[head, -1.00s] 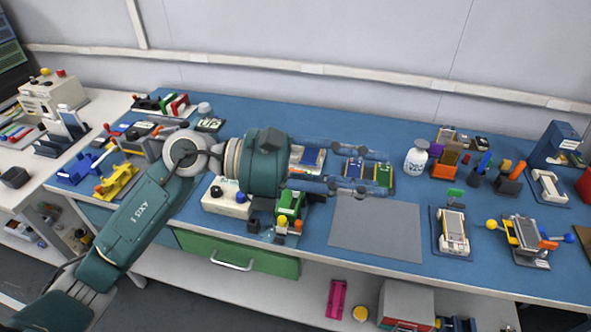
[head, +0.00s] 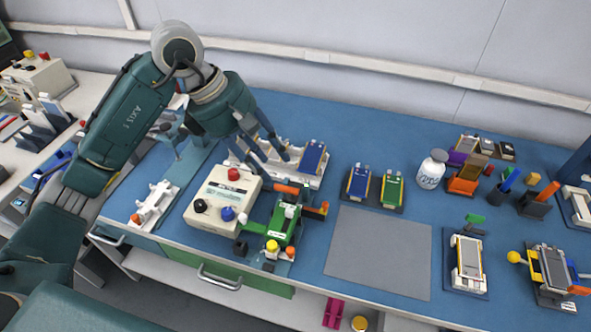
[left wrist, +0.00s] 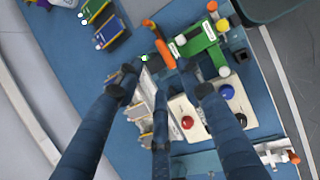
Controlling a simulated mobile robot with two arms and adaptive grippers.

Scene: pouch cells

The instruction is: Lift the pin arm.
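A green device with an arm-like top (head: 286,217) and orange ends stands right of the white control box; I take it for the one with the pin arm. It also shows at upper right in the left wrist view (left wrist: 201,41). My left gripper (head: 271,150) is open and empty, its fingers pointing down and right over the white tray behind this device. In the left wrist view, the spread fingers (left wrist: 158,88) lie beside the device, apart from its orange handle (left wrist: 158,46). Whether any finger touches the tray is unclear. My right gripper is in neither view.
The white control box (head: 222,200) with red, black and blue knobs stands left of the green device. A white tray (head: 312,181) with a blue cell lies behind. Two cells stand on a dark tray (head: 376,204) to the right. A grey mat (head: 378,255) is bare.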

